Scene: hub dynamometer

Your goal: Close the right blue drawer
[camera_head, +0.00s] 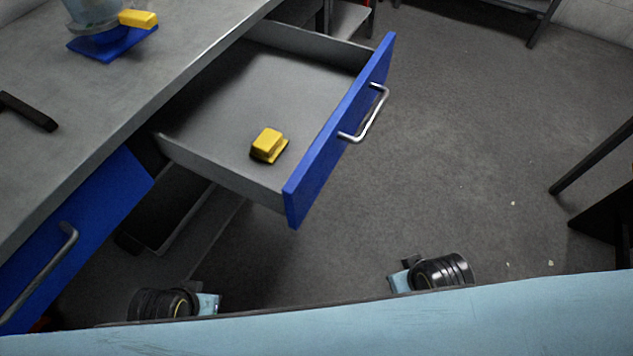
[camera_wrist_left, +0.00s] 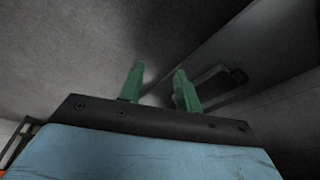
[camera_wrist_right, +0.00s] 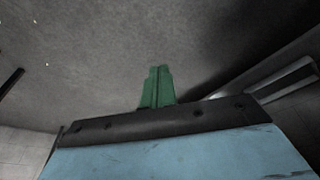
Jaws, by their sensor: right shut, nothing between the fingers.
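The right blue drawer (camera_head: 340,135) stands pulled out from the grey workbench in the head view. Its front carries a silver bar handle (camera_head: 366,115), and its grey tray is open to view. A small yellow block (camera_head: 268,145) lies inside it near the front. My left gripper (camera_wrist_left: 159,70) has its green fingers apart and nothing between them in the left wrist view. My right gripper (camera_wrist_right: 159,70) has its green fingers together and empty in the right wrist view. Neither gripper shows in the head view, so their distance from the drawer cannot be told.
Another blue drawer front (camera_head: 75,235) with a bar handle is at the left. The workbench top (camera_head: 140,70) holds a blue base (camera_head: 113,45) with a yellow piece (camera_head: 138,18) and a black bar (camera_head: 28,111). Floor (camera_head: 465,130) right of the open drawer is clear. Dark furniture (camera_head: 605,200) stands at the right edge.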

